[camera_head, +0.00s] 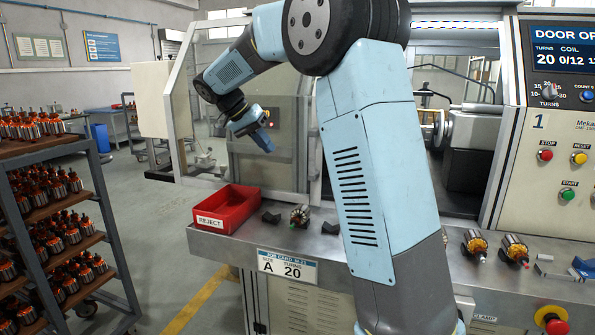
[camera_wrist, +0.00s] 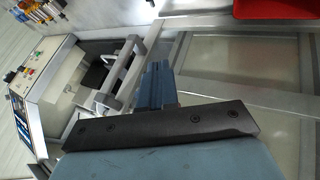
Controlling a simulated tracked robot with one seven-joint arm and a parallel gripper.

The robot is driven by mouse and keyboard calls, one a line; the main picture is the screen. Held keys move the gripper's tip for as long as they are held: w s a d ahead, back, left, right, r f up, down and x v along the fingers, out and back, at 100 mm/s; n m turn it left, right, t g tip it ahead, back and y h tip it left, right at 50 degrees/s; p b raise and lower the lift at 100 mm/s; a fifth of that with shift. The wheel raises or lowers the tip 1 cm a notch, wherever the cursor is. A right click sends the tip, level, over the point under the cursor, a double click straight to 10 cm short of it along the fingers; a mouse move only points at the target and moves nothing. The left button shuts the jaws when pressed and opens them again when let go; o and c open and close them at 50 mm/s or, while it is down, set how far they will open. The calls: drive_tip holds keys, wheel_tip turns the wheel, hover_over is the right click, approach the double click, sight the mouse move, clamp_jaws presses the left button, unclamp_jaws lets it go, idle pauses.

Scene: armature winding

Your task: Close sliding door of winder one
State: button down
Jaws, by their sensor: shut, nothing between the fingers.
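The sliding door of winder one (camera_head: 240,168) is a clear panel in a grey frame at the left of the machine. The winder's opening to the right of it shows the chuck and spindle (camera_head: 470,130). The display (camera_head: 565,50) reads "DOOR OP", cut off by the picture's edge. My gripper (camera_head: 266,145) is shut and empty, in front of the door panel. In the wrist view its blue fingers (camera_wrist: 155,78) are together beside the grey door frame (camera_wrist: 205,50). I cannot tell whether they touch the frame. My arm hides part of the door and opening.
More armatures (camera_head: 513,248) lie at the right. The control panel (camera_head: 560,150) has several buttons. A rack of armatures (camera_head: 75,240) stands at the left.

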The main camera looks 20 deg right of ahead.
drive_tip(key=x, duration=0.3)
drive_tip(key=d+x, duration=0.1)
drive_tip(key=x, duration=0.3)
drive_tip(key=s+r+x, duration=0.1)
drive_tip(key=x, duration=0.3)
drive_tip(key=shift+s+d, duration=0.1)
drive_tip(key=shift+d, duration=0.05)
drive_tip(key=shift+s+d+f, duration=0.1)
drive_tip(key=shift+s+d, duration=0.4)
drive_tip(key=shift+d, duration=0.15)
